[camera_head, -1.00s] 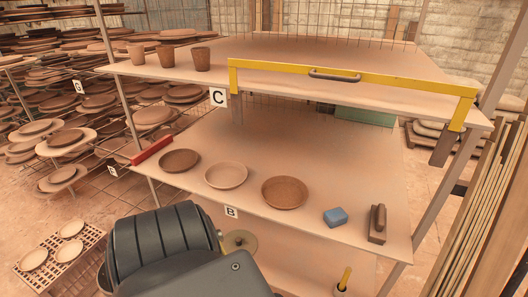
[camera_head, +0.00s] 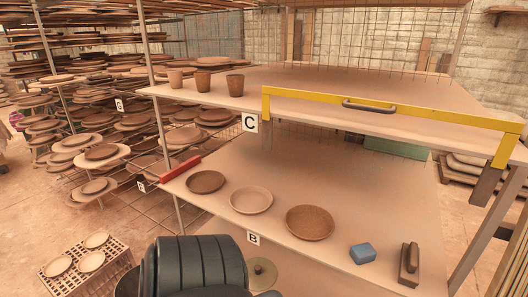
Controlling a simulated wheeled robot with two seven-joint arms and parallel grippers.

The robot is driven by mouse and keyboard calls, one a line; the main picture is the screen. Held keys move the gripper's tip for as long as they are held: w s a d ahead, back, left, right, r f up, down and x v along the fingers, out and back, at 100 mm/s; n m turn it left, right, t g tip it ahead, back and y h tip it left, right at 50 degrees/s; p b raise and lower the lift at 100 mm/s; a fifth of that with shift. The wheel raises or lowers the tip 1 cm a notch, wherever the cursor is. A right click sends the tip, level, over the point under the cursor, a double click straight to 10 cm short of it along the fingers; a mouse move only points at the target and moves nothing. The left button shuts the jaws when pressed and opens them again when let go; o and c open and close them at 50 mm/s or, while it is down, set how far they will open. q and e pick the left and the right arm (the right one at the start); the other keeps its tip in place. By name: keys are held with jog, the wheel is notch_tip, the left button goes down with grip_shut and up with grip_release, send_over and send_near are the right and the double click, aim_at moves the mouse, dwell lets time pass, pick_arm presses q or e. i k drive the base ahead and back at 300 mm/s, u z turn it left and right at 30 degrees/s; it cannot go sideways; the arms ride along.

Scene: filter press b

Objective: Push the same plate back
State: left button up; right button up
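Three round plates lie in a row on shelf B (camera_head: 370,205): a dark brown plate (camera_head: 205,181) on the left, a paler tan plate (camera_head: 251,200) in the middle and a larger reddish-brown plate (camera_head: 309,222) on the right. All three lie near the shelf's front edge, apart from each other. The frames do not show which one the task means. Neither of my grippers shows. A dark ribbed part of my own arm is at the bottom, in front of the shelf, and hides part of what is below.
A blue block (camera_head: 362,253) and a brown handled tool (camera_head: 408,266) lie right of the plates. A red bar (camera_head: 180,174) edges the shelf's left end. Above, shelf C (camera_head: 330,88) carries three cups (camera_head: 203,82) and a yellow bar (camera_head: 390,109). Free room lies behind the plates.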

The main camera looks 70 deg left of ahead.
aim_at(249, 200)
jog(key=u, duration=1.25)
jog(key=k, duration=0.15)
jog(key=u, duration=1)
